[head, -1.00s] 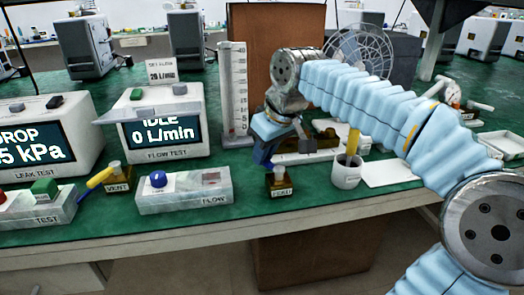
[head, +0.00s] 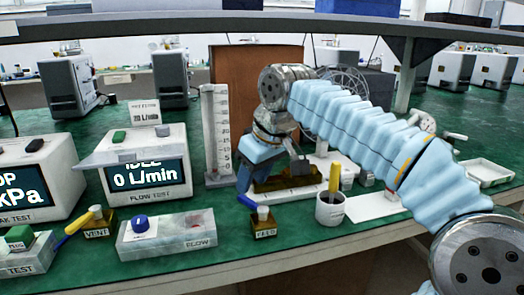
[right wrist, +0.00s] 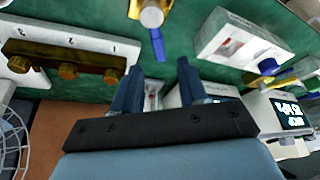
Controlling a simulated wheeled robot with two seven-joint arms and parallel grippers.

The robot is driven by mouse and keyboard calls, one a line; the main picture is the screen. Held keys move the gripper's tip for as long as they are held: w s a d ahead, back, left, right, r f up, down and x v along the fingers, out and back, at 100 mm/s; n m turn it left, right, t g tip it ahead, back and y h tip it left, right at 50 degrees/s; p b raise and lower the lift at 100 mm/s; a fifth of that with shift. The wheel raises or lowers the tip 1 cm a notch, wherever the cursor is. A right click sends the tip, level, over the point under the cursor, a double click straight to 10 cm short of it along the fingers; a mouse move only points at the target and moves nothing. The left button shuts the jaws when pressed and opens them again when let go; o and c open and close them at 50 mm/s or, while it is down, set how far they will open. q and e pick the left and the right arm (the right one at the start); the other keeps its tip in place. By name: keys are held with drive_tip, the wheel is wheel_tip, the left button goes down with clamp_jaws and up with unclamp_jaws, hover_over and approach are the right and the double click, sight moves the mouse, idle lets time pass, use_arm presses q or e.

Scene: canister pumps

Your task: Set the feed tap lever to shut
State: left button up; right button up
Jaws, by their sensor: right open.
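The feed tap (head: 264,226) is a small brass block labelled FEED with a pale round stem, near the front of the green bench. Its blue lever (head: 247,202) points up and left from the stem, toward the back of the bench. My right gripper (head: 243,180) is just behind and above the lever. In the right wrist view, the tap (right wrist: 151,14) is at the top and its lever (right wrist: 157,45) points toward the gap between the fingertips (right wrist: 158,68). The right gripper is open with nothing between its fingers. My left gripper is out of view.
A flow box (head: 168,236) and the vent tap (head: 98,222) with a yellow lever stand left of the feed tap. A grey cup (head: 330,211) with a yellow-handled tool stands to its right. A measuring column (head: 216,140) and a brown panel (head: 235,75) stand behind.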

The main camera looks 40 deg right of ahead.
sight(265, 211)
drive_tip(key=p+v, duration=0.1)
drive_tip(key=v, duration=0.8)
drive_tip(key=shift+f, duration=0.1)
